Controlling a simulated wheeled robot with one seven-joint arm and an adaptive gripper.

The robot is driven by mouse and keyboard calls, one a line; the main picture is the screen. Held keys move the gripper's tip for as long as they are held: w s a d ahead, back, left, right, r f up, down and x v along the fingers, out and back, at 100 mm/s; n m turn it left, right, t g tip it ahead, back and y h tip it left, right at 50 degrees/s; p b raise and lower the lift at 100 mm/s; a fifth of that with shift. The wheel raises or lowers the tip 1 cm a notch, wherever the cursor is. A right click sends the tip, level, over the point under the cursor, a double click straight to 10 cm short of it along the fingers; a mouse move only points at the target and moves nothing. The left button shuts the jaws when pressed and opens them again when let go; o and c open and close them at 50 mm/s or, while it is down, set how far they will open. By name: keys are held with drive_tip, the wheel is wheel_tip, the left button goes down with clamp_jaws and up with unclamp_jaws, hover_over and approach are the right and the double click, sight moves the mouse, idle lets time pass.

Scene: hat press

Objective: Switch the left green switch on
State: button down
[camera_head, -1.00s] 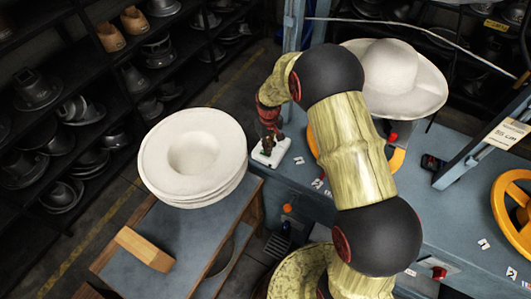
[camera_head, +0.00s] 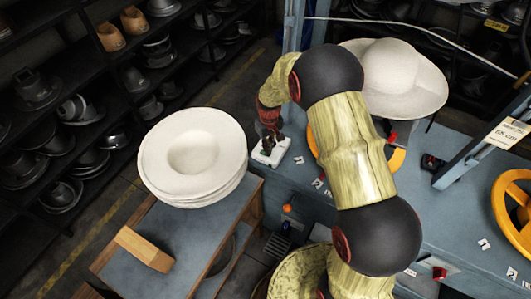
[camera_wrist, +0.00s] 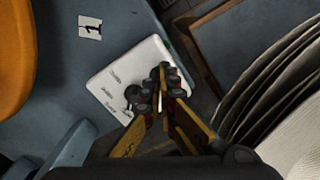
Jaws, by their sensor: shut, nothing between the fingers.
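A white switch panel (camera_head: 268,160) lies on the blue-grey machine table. In the wrist view the white panel (camera_wrist: 112,82) shows small dark printed labels and a dark round knob-like part (camera_wrist: 132,92) beside my fingers. My gripper (camera_head: 272,148) points down over the panel. In the wrist view my gripper (camera_wrist: 166,76) has its fingertips together and empty, over the panel's right part. The fingers hide that part, and contact with a switch cannot be told.
A stack of white hats (camera_head: 195,160) stands on a side table (camera_head: 165,225) left of the panel; its brims (camera_wrist: 270,100) are close right of my gripper. A large white hat (camera_head: 395,80) stands behind my arm. A yellow wheel (camera_head: 515,212) is at right.

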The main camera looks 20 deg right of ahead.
drive_tip(key=shift+f+b, duration=0.55)
drive_tip(key=shift+f, duration=0.5)
idle(0.4)
drive_tip(key=shift+r, duration=0.1)
drive_tip(key=shift+r+p, duration=2.1)
drive_tip(key=shift+r, duration=1.35)
drive_tip(key=s+r+m+t+b, duration=0.1)
drive_tip(key=s+r+b, duration=0.3)
drive_tip(key=s+r, duration=0.8)
drive_tip(key=s+r+m+t+b, duration=0.2)
drive_tip(key=s+r+t+b, duration=0.2)
drive_tip(key=s+r, duration=0.8)
drive_tip(key=shift+s+t+b, duration=0.3)
drive_tip(key=shift+s+b, duration=0.4)
drive_tip(key=shift+s, duration=2.05)
